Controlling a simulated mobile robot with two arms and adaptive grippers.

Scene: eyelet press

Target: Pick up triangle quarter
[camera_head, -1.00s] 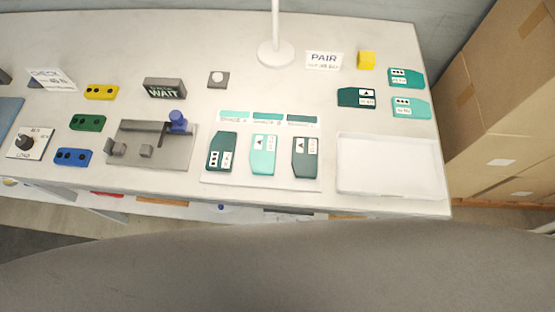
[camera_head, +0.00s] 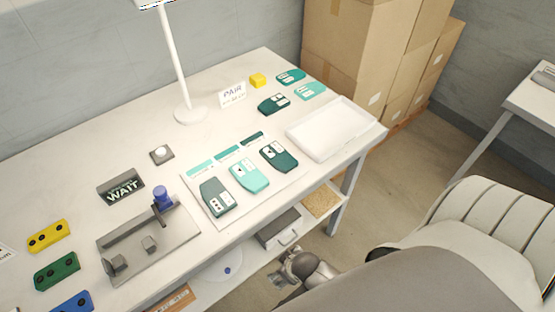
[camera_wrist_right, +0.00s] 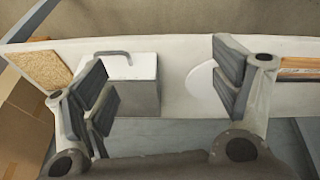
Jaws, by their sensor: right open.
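A dark teal piece (camera_head: 273,104), which shows a triangle on its label in the earlier head view, lies on the table left of the white tray. Three more pieces lie on a white mat: a grey-green one (camera_head: 217,197), a light teal one (camera_head: 249,175) and a dark teal one (camera_head: 279,156). Their small marks are hard to read now. My right gripper (camera_wrist_right: 160,90) is open and empty. In the head view it hangs low beside the table's front edge (camera_head: 288,268), below the tabletop and away from the pieces. My left gripper is out of view.
An empty white tray (camera_head: 371,122) is at the table's right end. A lamp (camera_head: 190,115) and a grey press fixture (camera_head: 185,228) stand on the table. A shelf with a drawer box (camera_wrist_right: 150,92) is below.

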